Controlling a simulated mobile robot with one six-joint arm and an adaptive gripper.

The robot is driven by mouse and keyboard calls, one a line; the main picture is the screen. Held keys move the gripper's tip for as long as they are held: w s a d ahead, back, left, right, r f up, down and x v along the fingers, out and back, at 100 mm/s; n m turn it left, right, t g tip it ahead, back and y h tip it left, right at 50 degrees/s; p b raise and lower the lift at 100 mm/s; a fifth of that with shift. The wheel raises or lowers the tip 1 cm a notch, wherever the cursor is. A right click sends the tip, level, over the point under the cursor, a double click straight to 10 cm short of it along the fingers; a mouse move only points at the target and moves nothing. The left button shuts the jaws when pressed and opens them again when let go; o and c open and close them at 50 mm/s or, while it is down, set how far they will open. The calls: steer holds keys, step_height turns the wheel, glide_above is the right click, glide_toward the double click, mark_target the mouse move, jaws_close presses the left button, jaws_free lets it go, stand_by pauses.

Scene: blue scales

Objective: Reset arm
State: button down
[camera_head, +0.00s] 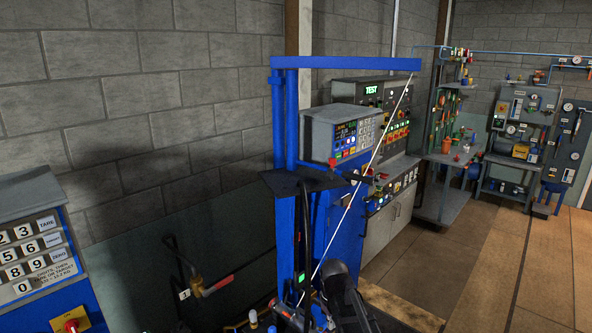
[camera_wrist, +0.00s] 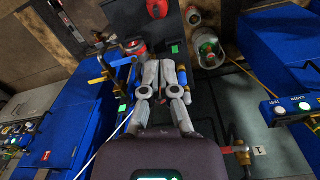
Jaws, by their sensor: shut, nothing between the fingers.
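My gripper (camera_wrist: 161,66) shows in the wrist view with its two grey fingers close together and nothing between them. It points toward a dark panel with small green patches, apart from the red-topped round object (camera_wrist: 135,47) to the left of its tips. In the head view, dark parts of my arm show at the bottom centre, in front of the blue scale frame (camera_head: 283,215). I cannot make out the fingertips there.
A keypad console (camera_head: 38,250) stands at the lower left. A red-handled valve (camera_head: 208,286) sticks out from the wall. Workbenches (camera_head: 515,160) stand at the far right. Open floor (camera_head: 480,270) lies at the lower right.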

steer(key=s+d+f+m+b, duration=0.2)
steer(key=s+d+m, duration=0.4)
steer(key=s, duration=0.4)
steer(key=shift+d+f+m, duration=0.3)
steer(key=shift+d+f, duration=0.1)
steer(key=shift+f, duration=0.25)
